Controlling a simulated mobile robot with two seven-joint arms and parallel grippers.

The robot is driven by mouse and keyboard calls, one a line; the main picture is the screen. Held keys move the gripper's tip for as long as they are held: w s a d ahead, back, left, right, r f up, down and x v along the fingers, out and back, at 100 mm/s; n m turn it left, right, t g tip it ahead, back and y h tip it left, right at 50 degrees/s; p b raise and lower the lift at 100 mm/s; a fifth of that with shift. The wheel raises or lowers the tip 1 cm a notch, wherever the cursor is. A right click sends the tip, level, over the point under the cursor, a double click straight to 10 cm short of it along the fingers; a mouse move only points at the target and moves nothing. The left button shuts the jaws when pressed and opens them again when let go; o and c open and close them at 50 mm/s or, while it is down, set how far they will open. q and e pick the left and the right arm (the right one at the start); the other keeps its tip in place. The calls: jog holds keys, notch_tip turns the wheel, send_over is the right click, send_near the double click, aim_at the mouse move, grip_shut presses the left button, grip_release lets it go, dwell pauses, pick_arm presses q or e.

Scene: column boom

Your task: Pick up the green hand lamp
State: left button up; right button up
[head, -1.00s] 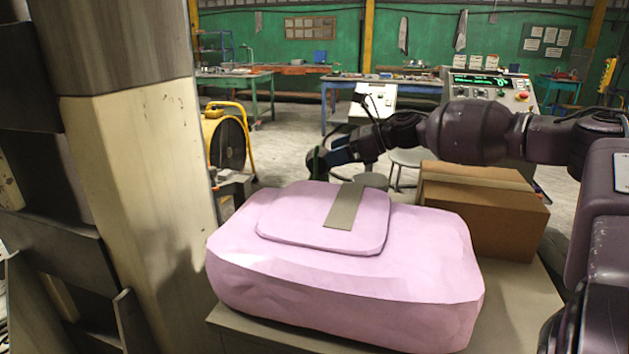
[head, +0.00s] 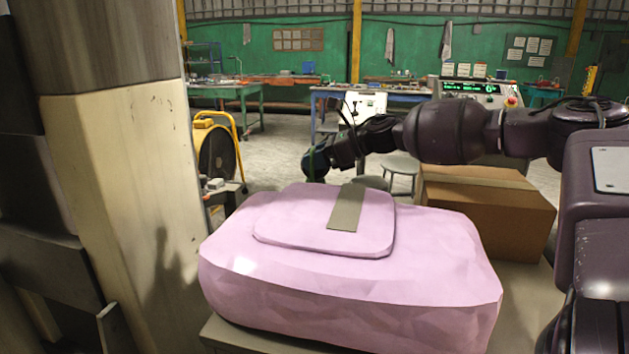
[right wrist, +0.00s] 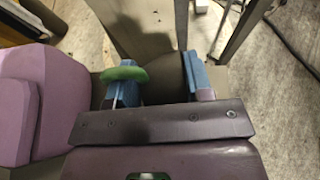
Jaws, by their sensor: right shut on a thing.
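The green hand lamp (right wrist: 124,73) shows in the right wrist view as a rounded green piece at the left finger. Most of it is hidden by my fingers and hand. My left gripper is not in view.
The large pink bag (head: 350,285) with a flat grey strip (head: 346,207) fills the near tabletop. A brown cardboard box (head: 490,215) stands to its right. A thick column (head: 125,200) rises at left. A yellow-framed fan (head: 215,150) and a stool (head: 400,164) stand beyond.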

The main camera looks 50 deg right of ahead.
grip_shut()
